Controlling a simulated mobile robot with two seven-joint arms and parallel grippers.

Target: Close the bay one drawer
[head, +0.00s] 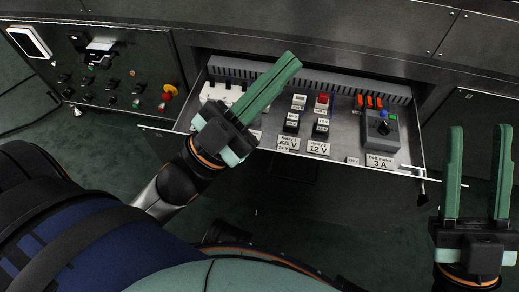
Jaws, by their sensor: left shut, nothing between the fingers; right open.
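The drawer (341,150) is pulled out of the dark cabinet front and stands open. Labelled relays, a red block and a grey switch box lie in it. My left gripper (291,62) is shut and empty. Its fingers reach over the left part of the drawer, hiding some of its contents. I cannot tell whether they touch anything. My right gripper (478,132) is open and empty, with fingers pointing up, to the right of the drawer's front right corner. A thin pale bar (437,180) at that corner runs towards its fingers.
A control panel (110,85) with knobs, a red button and a yellow ring stands left of the drawer. A white-screened device (29,42) is at its upper left. Dark cabinet panels (340,25) run above the drawer. The green floor (345,235) in front is mostly clear.

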